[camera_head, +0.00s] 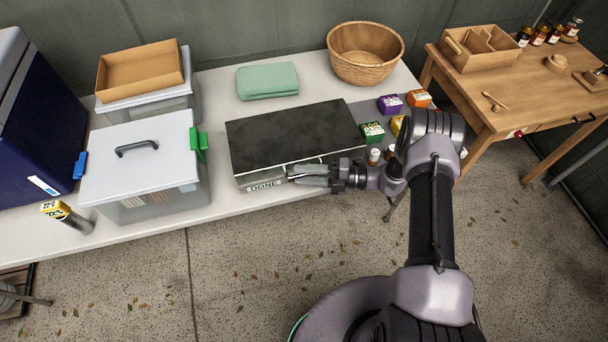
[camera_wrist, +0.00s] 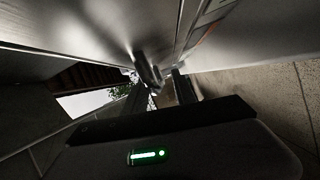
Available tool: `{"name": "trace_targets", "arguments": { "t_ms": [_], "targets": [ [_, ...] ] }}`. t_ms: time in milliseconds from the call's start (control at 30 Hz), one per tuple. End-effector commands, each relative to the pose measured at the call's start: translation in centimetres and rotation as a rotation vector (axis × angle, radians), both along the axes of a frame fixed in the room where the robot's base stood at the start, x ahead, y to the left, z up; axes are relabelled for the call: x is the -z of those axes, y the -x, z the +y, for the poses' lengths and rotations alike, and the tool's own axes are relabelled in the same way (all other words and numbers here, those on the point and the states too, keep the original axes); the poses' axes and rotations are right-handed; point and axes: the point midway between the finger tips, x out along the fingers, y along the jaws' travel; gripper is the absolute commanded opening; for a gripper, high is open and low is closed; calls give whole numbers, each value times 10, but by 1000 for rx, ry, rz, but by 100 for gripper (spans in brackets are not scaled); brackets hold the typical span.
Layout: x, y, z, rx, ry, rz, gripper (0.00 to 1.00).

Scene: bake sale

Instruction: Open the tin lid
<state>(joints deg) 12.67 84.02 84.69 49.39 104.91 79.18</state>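The tin is a wide, low metal box with a dark top lid (camera_head: 290,130) on the white table in the head view. Its lid looks down and closed. The metal front (camera_head: 262,180) carries a label that seems to read "DONE". My gripper (camera_head: 297,174) is at the tin's front face, right of the label, with its fingers pointing left along it. A gap shows between the two fingers. In the wrist view, my gripper (camera_wrist: 160,88) is close under a grey metal surface, and a small dark knob-like part (camera_wrist: 148,70) is by the fingertips. Whether they touch it is unclear.
A grey lidded bin (camera_head: 140,165) with green clips stands left of the tin. A folded green cloth (camera_head: 267,81) and a wicker basket (camera_head: 365,52) are behind it. Small coloured boxes (camera_head: 390,104) sit to its right.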

Motion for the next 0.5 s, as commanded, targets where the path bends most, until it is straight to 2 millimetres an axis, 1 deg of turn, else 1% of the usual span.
{"name": "trace_targets", "arguments": {
  "t_ms": [267, 400, 433, 500],
  "targets": [
    [0, 0, 2, -1, 0, 0, 32],
    [0, 0, 2, -1, 0, 0, 5],
    [0, 0, 2, -1, 0, 0, 0],
    [0, 0, 2, -1, 0, 0, 0]
  ]
}}
